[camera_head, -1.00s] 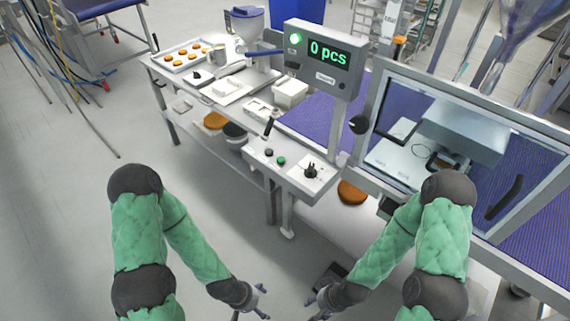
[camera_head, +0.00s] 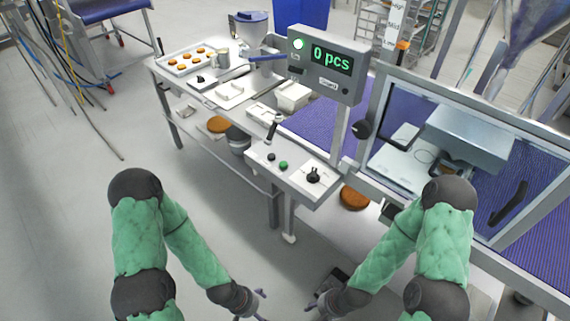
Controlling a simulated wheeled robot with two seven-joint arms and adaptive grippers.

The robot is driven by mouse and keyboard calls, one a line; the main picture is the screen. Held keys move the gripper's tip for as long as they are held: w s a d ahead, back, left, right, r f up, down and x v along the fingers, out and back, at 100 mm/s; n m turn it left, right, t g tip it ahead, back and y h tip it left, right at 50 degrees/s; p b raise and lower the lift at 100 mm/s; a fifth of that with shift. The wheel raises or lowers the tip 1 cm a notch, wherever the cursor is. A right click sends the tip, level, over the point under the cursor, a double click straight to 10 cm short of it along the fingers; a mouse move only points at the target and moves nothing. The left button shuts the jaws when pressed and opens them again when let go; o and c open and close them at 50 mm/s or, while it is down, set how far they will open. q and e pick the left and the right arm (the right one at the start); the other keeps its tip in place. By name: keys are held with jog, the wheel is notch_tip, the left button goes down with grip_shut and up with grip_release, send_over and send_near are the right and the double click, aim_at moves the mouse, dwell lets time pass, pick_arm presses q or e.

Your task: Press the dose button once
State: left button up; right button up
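A control panel (camera_head: 262,151) on a post at the table's front edge carries a black button (camera_head: 271,156), a green button (camera_head: 283,166), a black-handled lever (camera_head: 271,131) and a black rotary knob (camera_head: 313,176). Their labels are too small to read, so I cannot tell which is the dose button.
A tray of round pastries (camera_head: 183,63) and a hopper machine (camera_head: 252,30) stand on the table's far left. A framed clear guard (camera_head: 375,125) encloses a machine over a blue belt at right. Below is a shelf with orange rounds (camera_head: 219,124). Open floor lies left.

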pick_arm(q)
grip_shut()
dwell(0.3)
dwell(1.2)
